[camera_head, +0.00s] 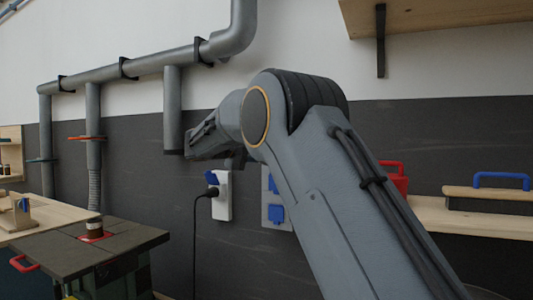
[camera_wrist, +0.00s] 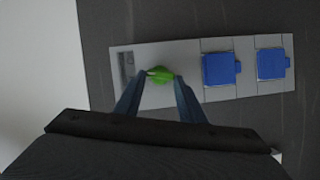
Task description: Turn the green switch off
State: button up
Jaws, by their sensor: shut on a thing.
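The green switch (camera_wrist: 161,75) is a small green knob near the left end of a light grey panel (camera_wrist: 155,52) in the wrist view. My gripper (camera_wrist: 158,79) is at the knob, with one finger on each side, shut on it. Two blue socket covers (camera_wrist: 221,69) are to its right on the same panel. In the head view, the lower part of the grey panel (camera_head: 284,226) with blue covers shows beside my arm. My arm hides the switch and the fingertips there.
Left of the panel in the head view, a white socket box (camera_head: 223,206) holds a black plug (camera_head: 212,191) with a hanging cable. Grey pipes (camera_head: 140,67) run along the wall. A machine table (camera_head: 120,247) stands at lower left. A wooden shelf (camera_head: 480,222) holds toolboxes at right.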

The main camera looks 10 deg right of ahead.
jog(key=shift+f+n+t+h, duration=0.2)
jog(key=shift+n+t+h, duration=0.15)
jog(key=shift+n, duration=0.75)
jog(key=shift+n+b, duration=0.3)
jog(key=o, duration=1)
jog(key=shift+o, duration=0.2)
jog(key=b+v, duration=0.1)
jog(key=v, duration=0.6)
jog(key=shift+a, duration=0.45)
